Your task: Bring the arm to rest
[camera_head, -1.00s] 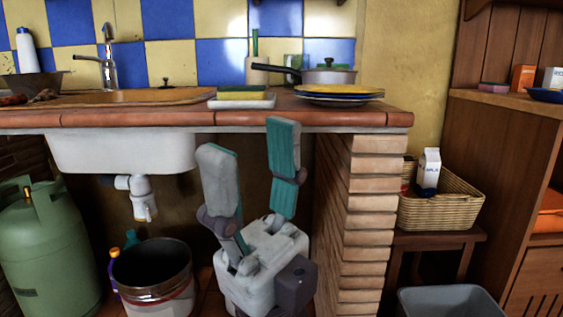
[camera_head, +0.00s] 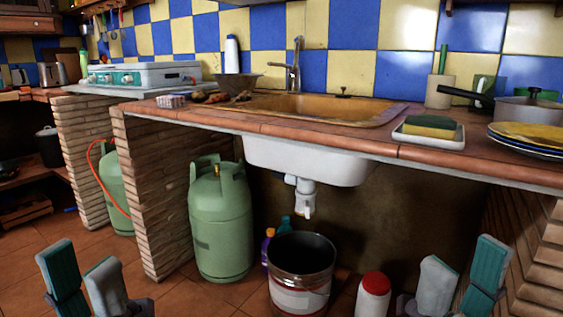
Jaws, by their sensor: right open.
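My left gripper (camera_head: 80,260) is at the bottom left of the head view. Its two grey and teal fingers point up and stand apart, with nothing between them. My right gripper (camera_head: 462,257) is at the bottom right, in front of the counter. Its fingers also point up and stand apart, and it is empty. The lower parts of both grippers are cut off by the frame's bottom edge.
A brick counter (camera_head: 285,132) with a sink (camera_head: 310,160) crosses the view. Below it stand a green gas cylinder (camera_head: 222,225), a bucket (camera_head: 300,285) and a red-capped container (camera_head: 373,300). A sponge dish (camera_head: 405,134) and plates lie on top.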

